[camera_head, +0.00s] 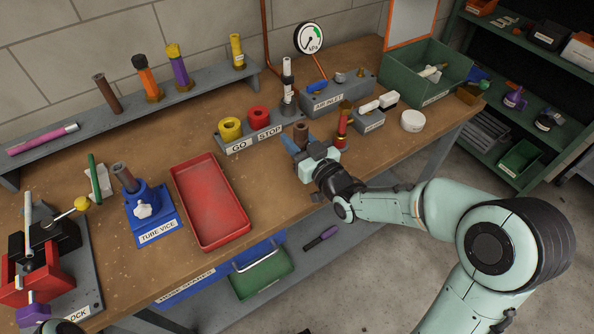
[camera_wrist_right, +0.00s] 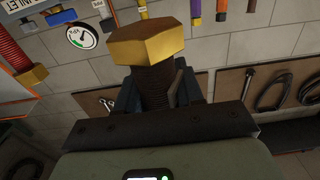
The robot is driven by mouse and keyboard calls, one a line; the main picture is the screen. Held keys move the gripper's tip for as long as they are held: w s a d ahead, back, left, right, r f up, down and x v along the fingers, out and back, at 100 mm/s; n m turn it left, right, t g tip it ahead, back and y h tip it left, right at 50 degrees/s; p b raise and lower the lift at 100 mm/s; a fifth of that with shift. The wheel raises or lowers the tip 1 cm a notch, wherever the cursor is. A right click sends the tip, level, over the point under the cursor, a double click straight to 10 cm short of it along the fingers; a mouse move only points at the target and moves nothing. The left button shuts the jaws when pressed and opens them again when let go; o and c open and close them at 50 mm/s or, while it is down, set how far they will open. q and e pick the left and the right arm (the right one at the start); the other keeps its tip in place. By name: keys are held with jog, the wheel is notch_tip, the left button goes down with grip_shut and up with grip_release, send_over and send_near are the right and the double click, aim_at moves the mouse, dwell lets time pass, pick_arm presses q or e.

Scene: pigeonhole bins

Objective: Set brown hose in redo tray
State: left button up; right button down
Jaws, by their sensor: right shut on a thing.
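My right gripper (camera_head: 298,146) is above the bench right of the red tray, its fingers closed around a brown hose (camera_head: 301,131). In the right wrist view the hose is a dark ribbed tube (camera_wrist_right: 155,88) with a brass hex fitting (camera_wrist_right: 148,48), held between the fingers. A shallow red tray (camera_head: 208,203) lies empty on the bench; I see no readable label on it, so I cannot tell if it is the redo tray. A separate brown tube (camera_head: 107,93) stands on the back shelf. My left gripper is not seen.
The blue tube vice (camera_head: 150,212) stands left of the red tray. The GO/STOP block (camera_head: 252,139), air inlet block (camera_head: 335,97) and red hose (camera_head: 343,125) are near my right gripper. A green bin (camera_head: 425,77) is at the back right. Bare bench lies between tray and gripper.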

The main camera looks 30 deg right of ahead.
notch_tip(320, 180, down, 11)
jog(key=shift+r+b, duration=0.1)
jog(key=shift+b, duration=0.65)
jog(key=shift+f+b, duration=0.25)
jog(key=shift+b, duration=0.1)
jog(key=c, duration=0.7)
grip_release()
jog(key=shift+r, duration=0.1)
